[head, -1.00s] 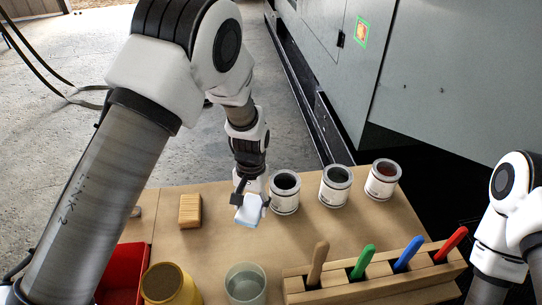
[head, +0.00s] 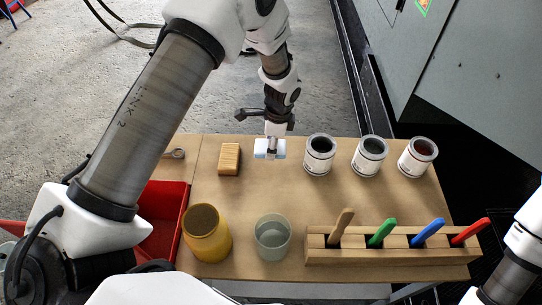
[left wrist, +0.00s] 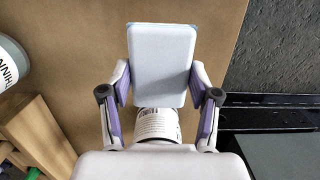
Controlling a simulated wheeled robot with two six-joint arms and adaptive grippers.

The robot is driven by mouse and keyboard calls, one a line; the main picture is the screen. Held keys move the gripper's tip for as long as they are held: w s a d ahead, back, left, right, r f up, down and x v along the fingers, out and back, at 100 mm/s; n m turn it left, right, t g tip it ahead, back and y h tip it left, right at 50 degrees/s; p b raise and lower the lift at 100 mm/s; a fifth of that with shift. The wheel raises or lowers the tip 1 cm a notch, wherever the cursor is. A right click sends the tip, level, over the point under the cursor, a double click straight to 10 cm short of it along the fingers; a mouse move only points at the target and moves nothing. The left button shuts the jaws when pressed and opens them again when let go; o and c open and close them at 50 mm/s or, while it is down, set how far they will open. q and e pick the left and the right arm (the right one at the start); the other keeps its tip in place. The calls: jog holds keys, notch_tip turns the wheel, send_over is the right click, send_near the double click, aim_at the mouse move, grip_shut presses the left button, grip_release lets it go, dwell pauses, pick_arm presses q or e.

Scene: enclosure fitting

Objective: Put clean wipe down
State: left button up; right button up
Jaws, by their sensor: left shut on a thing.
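The wipe (left wrist: 160,62) is a pale blue-white rectangular pad in the left wrist view, with a bluer far edge. My left gripper (left wrist: 160,80) is shut on it, with one finger at each side. In the head view the left gripper (head: 270,149) is over the back of the wooden table, between the wooden block and the nearest can. There the wipe (head: 261,149) shows small and partly hidden by the gripper. Whether it touches the table cannot be told. My right arm shows at the right edge, its gripper outside the picture.
A wooden block (head: 229,158) lies left of the wipe. Cans (head: 320,155) stand to its right. A yellow container (head: 205,240), a clear cup (head: 272,238) and a wooden rack (head: 390,256) with coloured handles stand in front. A red bin (head: 165,215) is at left. The middle is clear.

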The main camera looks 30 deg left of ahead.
aim_at(271, 163)
pick_arm(q)
notch_tip(271, 163, down, 6)
jog(key=shift+r, duration=0.15)
jog(key=shift+f, duration=0.3)
jog(key=o, duration=0.9)
jog(key=shift+o, duration=0.2)
jog(key=shift+r+p, duration=0.3)
jog(key=shift+p, duration=0.05)
jog(key=r, duration=0.4)
jog(key=d+r+b, duration=0.1)
jog(key=r, duration=0.6)
jog(key=shift+w+d+r+b, duration=0.15)
jog(key=shift+w+r+b, duration=0.15)
jog(key=shift+w+r, duration=0.05)
